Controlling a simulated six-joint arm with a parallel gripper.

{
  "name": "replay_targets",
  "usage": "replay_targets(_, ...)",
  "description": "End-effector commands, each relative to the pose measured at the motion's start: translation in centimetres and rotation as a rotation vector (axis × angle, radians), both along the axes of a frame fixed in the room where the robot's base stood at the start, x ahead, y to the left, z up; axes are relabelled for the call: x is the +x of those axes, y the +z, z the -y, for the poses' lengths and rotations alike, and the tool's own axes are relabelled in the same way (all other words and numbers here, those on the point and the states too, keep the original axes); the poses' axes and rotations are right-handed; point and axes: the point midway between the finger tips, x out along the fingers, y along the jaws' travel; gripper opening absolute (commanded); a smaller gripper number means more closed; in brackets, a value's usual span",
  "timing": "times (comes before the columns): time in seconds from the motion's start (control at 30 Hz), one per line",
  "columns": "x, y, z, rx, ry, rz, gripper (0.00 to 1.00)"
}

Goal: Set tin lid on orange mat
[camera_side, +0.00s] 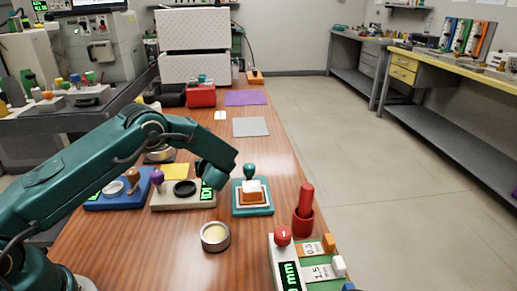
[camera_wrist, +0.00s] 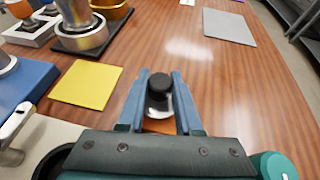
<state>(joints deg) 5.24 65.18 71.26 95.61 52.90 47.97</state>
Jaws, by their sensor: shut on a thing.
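A patch of orange (camera_wrist: 160,127), likely the orange mat, shows just below the lid between the fingers. Most of that patch is hidden by the lid and gripper, and I cannot tell whether the lid touches it. In the side view my gripper (camera_side: 214,178) reaches down over the table, and its dark end hides the lid and the mat.
A yellow mat (camera_wrist: 85,85) lies left of my gripper, and a grey mat (camera_wrist: 228,27) lies farther off. A teal-based device (camera_side: 252,208) stands close on the right. An open round tin (camera_side: 215,237) stands nearer the camera. The wood beyond my gripper is clear.

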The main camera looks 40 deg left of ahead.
Motion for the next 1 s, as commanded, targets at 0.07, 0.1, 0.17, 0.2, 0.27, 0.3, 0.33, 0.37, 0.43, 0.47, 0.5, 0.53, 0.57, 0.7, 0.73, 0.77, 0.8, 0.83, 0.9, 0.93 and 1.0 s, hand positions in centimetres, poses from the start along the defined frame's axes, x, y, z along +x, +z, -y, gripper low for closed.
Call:
replay_targets(0.07, 0.01, -0.67, 0.02, 0.002, -0.002, -0.001, 0.0)
replay_targets(0.1, 0.02, -0.79, 0.01, 0.001, -0.001, 0.0, 0.0)
replay_targets(0.17, 0.03, -0.82, 0.0, 0.001, -0.002, 0.002, 0.0)
replay_targets(0.2, 0.03, -0.8, 0.0, 0.001, -0.001, 0.003, 0.0)
replay_targets(0.27, 0.03, -0.77, 0.01, 0.001, -0.001, 0.003, 0.0)
replay_targets(0.3, 0.02, -0.77, 0.0, 0.001, -0.001, 0.003, 0.0)
replay_targets(0.33, 0.02, -0.78, 0.0, 0.0, -0.001, 0.002, 0.0)
replay_targets(0.37, 0.02, -0.81, 0.0, 0.0, -0.001, 0.002, 0.0)
replay_targets(0.43, 0.02, -0.98, -0.01, 0.001, -0.001, 0.001, 0.0)
replay_targets(0.47, 0.02, -1.08, -0.01, 0.001, -0.001, 0.001, 0.0)
replay_targets(0.5, 0.01, -1.1, 0.0, 0.0, -0.001, 0.002, 0.41)
replay_targets(0.53, 0.02, -1.08, -0.01, 0.0, -0.001, 0.002, 0.53)
replay_targets(0.57, 0.02, -1.08, -0.01, 0.0, -0.001, 0.002, 0.63)
replay_targets(0.7, 0.01, -1.07, 0.0, 0.0, -0.001, 0.002, 0.63)
replay_targets(0.73, 0.01, -1.07, 0.0, 0.0, -0.001, 0.002, 0.63)
replay_targets(0.77, 0.01, -1.07, -0.01, 0.0, -0.001, 0.002, 0.63)
replay_targets(0.8, 0.01, -1.07, -0.01, 0.0, -0.001, 0.002, 0.63)
replay_targets(0.83, 0.01, -1.07, -0.01, 0.0, -0.001, 0.002, 0.63)
replay_targets(0.9, 0.02, -0.95, -0.01, 0.0, -0.001, 0.002, 0.63)
replay_targets(0.93, 0.02, -0.84, -0.01, 0.0, -0.001, 0.002, 0.63)
replay_targets(1.0, -0.15, -0.61, 0.33, 0.0, -0.003, 0.0, 0.63)
